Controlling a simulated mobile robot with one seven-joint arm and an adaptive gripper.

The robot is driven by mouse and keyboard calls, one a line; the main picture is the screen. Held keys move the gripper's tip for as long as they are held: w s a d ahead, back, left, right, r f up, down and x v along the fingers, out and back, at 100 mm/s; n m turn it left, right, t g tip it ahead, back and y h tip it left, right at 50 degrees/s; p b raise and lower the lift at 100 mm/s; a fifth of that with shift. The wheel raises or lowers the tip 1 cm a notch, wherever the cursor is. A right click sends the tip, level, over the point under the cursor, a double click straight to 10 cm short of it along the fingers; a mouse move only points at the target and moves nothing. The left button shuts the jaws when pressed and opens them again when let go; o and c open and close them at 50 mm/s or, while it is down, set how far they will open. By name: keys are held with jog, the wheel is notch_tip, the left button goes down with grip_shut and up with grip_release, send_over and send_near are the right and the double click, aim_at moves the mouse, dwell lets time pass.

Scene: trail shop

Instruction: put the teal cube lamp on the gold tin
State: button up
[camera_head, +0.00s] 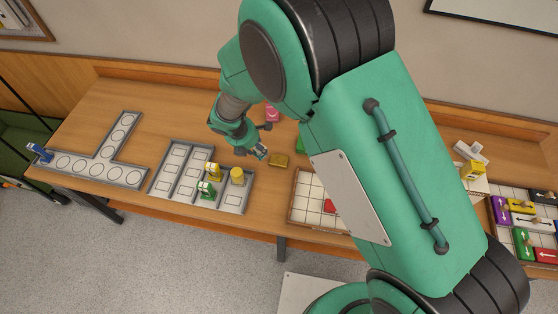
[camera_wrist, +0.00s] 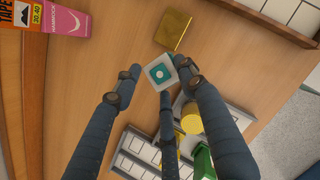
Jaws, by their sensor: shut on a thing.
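My gripper (camera_wrist: 158,80) is shut on the teal cube lamp (camera_wrist: 160,73), a small pale-edged cube with a teal face and a white dot. The cube sits between the fingertips in the wrist view. In the head view my gripper (camera_head: 261,154) is above the table, just left of the gold tin, and the cube is small and mostly covered by the fingers. The gold tin (camera_head: 279,160) is a low, flat-topped block on the table. It also shows in the wrist view (camera_wrist: 173,30), just above the cube, with its top bare. I cannot tell the cube's exact height.
A grey compartment tray (camera_head: 170,180) holds a yellow figure (camera_head: 213,170), a green figure (camera_head: 206,189) and a yellow cylinder (camera_head: 237,175). A white gridded tray (camera_head: 310,193) lies right of the tin. A hammock box (camera_wrist: 62,18) stands nearby. An L-shaped board (camera_head: 110,160) lies far left.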

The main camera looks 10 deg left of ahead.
jog(key=s+d+f+m, duration=0.1)
jog(key=s+d, duration=0.4)
jog(key=d, duration=0.2)
jog(key=s+d+m+h+b, duration=0.1)
jog(key=s+d, duration=0.4)
jog(key=d, duration=0.2)
jog(key=shift+d+f+m, duration=0.25)
jog(key=shift+f+m, duration=0.05)
jog(key=shift+f, duration=0.1)
jog(key=shift+w, duration=0.1)
jog(key=b, duration=0.1)
send_over(276, 160)
jog(key=shift+f, duration=0.75)
jog(key=shift+f+b, duration=0.6)
jog(key=shift+f, duration=1.2)
jog(key=shift+f, duration=0.1)
jog(key=o, duration=1.2)
jog(key=shift+g, duration=0.3)
